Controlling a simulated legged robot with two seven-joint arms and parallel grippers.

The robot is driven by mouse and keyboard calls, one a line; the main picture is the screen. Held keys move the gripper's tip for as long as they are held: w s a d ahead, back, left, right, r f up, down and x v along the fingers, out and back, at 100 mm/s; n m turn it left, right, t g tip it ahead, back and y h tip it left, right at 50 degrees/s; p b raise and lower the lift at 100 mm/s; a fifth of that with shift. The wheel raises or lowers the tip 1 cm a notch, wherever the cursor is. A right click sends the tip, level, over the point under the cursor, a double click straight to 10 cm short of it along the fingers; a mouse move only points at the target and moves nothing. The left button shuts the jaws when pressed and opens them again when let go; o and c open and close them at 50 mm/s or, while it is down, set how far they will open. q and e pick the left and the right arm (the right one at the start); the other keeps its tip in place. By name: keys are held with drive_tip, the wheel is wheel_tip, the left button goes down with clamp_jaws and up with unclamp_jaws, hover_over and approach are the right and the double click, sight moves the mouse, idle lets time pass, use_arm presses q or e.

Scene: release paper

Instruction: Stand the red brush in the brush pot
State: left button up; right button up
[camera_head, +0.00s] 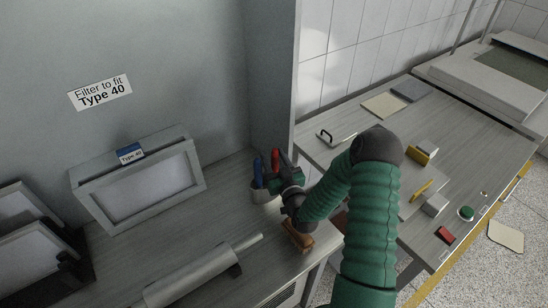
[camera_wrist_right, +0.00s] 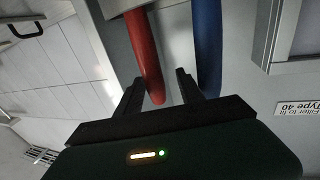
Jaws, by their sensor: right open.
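The brush pot (camera_head: 257,196) is a grey cup on the bench by the corner of the wall. A blue brush (camera_head: 258,172) stands upright in it and also shows in the right wrist view (camera_wrist_right: 207,45). The red brush (camera_head: 275,158) is upright just right of the blue one; my gripper hides its lower part, so I cannot tell whether it rests in the pot. My right gripper (camera_head: 281,178) is open at the pot. In the wrist view, the red brush (camera_wrist_right: 144,48) reaches between its open fingers (camera_wrist_right: 160,88). My left gripper is not in view.
A brown wooden block-like thing (camera_head: 298,236) lies below my right wrist. A grey roller (camera_head: 190,277) lies at the front. A framed filter (camera_head: 140,185) leans on the wall. A second table (camera_head: 450,150) on the right holds several small items.

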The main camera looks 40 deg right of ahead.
drive_tip(key=shift+s+a, duration=0.1)
drive_tip(key=shift+s, duration=0.05)
drive_tip(key=v, duration=1.1)
drive_tip(key=w+a+f+n+g+y, duration=0.3)
drive_tip(key=a+f+n+g+y, duration=0.3)
drive_tip(key=a, duration=0.5)
drive_tip(key=s+a+g, duration=0.1)
drive_tip(key=a, duration=0.1)
drive_tip(key=s+a+r+m+g, duration=0.1)
drive_tip(key=s+g, duration=0.1)
drive_tip(key=s+a+g, duration=0.1)
drive_tip(key=a+g, duration=0.1)
drive_tip(key=shift+s+a+r, duration=0.2)
drive_tip(key=shift+a+r, duration=0.05)
drive_tip(key=shift+a, duration=0.05)
drive_tip(key=s+a+r+g, duration=0.2)
drive_tip(key=s+a+g, duration=0.1)
drive_tip(key=s, duration=0.4)
drive_tip(key=shift+a+r+m+g+y, duration=0.15)
drive_tip(key=shift+a+m+g+y, duration=0.2)
drive_tip(key=shift+a, duration=0.5)
